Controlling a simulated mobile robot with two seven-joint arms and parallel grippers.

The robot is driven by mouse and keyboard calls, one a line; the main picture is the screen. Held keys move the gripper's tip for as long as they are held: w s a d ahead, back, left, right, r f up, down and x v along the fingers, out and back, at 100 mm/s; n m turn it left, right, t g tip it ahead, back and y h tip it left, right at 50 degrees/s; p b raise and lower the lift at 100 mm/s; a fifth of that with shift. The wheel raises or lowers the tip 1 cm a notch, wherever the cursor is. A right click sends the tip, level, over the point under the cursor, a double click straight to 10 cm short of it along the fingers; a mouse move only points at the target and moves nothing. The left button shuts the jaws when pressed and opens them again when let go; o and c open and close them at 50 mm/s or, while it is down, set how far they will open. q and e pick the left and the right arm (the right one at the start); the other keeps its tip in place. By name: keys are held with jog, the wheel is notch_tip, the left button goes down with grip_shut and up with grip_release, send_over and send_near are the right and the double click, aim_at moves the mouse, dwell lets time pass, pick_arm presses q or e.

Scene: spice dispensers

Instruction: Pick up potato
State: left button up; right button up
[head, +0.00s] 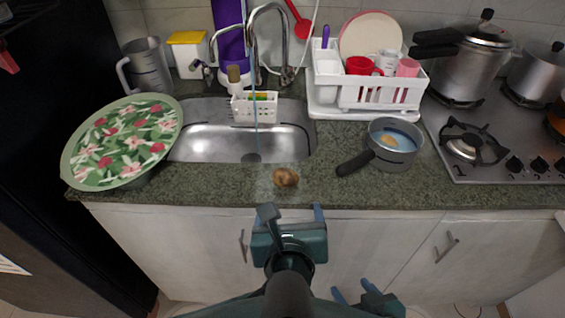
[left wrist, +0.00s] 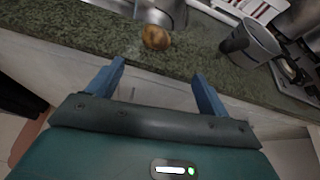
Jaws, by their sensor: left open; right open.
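A brown potato (head: 286,178) lies on the green stone counter, just in front of the sink. It also shows in the left wrist view (left wrist: 155,37), beyond the gap between my fingers. My left gripper (head: 293,212) is open and empty, in front of the counter's front edge and short of the potato. Its two blue fingers (left wrist: 158,72) are spread apart in the left wrist view. My right gripper (head: 354,289) is open and low at the bottom of the head view, well below the counter.
A grey saucepan (head: 393,158) with bluish liquid and a yellowish piece stands right of the potato, its dark handle pointing toward it. The sink (head: 205,148) with running water lies behind. A floral tray (head: 122,140) is left, a dish rack (head: 380,92) behind, a stove (head: 490,165) right.

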aim_at(286, 183)
pick_arm(q)
jog(key=shift+m, duration=0.6)
jog(key=x, duration=0.5)
jog(key=r+x, duration=0.1)
jog(key=x, duration=0.1)
jog(key=shift+w+a+f, duration=0.1)
jog(key=shift+w+f, duration=0.05)
jog(key=shift+w, duration=0.25)
jog(key=shift+a+x, duration=0.15)
jog(key=shift+x, duration=1.2)
jog(key=shift+a+x, duration=0.2)
jog(key=shift+x, duration=1.15)
jog(key=shift+s+f, duration=0.1)
jog(key=shift+f, duration=0.1)
jog(key=c, duration=1.1)
